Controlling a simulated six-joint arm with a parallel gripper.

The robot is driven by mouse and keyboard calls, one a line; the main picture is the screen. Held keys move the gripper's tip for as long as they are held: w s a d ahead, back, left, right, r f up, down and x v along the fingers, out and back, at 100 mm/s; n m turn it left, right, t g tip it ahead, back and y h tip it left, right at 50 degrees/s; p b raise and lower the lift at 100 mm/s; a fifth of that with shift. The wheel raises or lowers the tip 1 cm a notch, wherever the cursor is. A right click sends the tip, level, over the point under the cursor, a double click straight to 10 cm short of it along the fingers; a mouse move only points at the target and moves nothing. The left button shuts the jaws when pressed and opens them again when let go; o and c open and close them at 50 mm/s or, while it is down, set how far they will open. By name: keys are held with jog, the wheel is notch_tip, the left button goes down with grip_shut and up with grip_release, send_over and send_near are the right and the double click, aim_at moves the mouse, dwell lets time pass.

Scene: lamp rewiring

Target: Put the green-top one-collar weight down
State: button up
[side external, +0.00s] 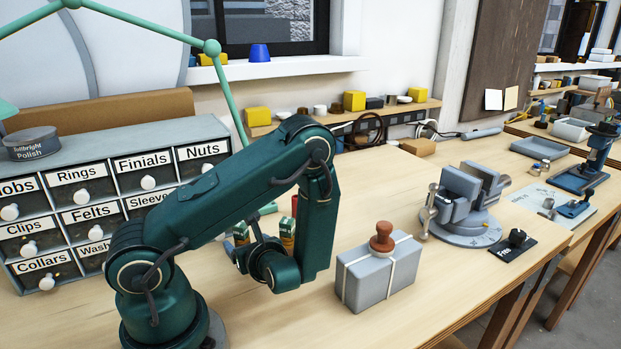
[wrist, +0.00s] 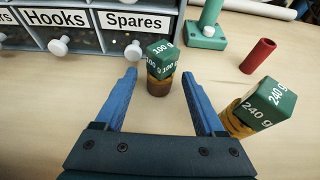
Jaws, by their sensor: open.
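The 100 g weight (wrist: 159,70) has a green cube top, a brass-coloured band and a brown base. It stands upright on the bench, between the fingertips of my gripper (wrist: 161,78). The blue fingers are open, with a visible gap on both sides of the weight. A second green-top weight marked 240 g (wrist: 262,106) stands to the right, outside the right finger, with brass-coloured bands below its top. In the side external view, the 100 g weight (side external: 240,232) shows small behind my arm, and the 240 g weight (side external: 287,232) is partly hidden.
A green stand base (wrist: 206,36) and labelled drawers (wrist: 95,27) are behind. In the side external view, a grey block tied with string (side external: 365,280) and a vise (side external: 465,200) stand to the right.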

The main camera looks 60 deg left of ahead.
jog(key=v, duration=1.1)
jog(key=shift+r, duration=0.1)
jog(key=shift+s+d+r+n+g+h, duration=0.3)
jog(key=shift+s+d+n+g+h, duration=0.15)
jog(key=shift+n, duration=0.45)
jog(key=d+r+n+t+h, duration=0.6)
jog(key=d+r+n+h, duration=0.4)
jog(key=n, duration=0.6)
jog(key=shift+d+h, duration=0.45)
jog(key=shift+h, duration=0.9)
jog(key=shift+t, duration=0.25)
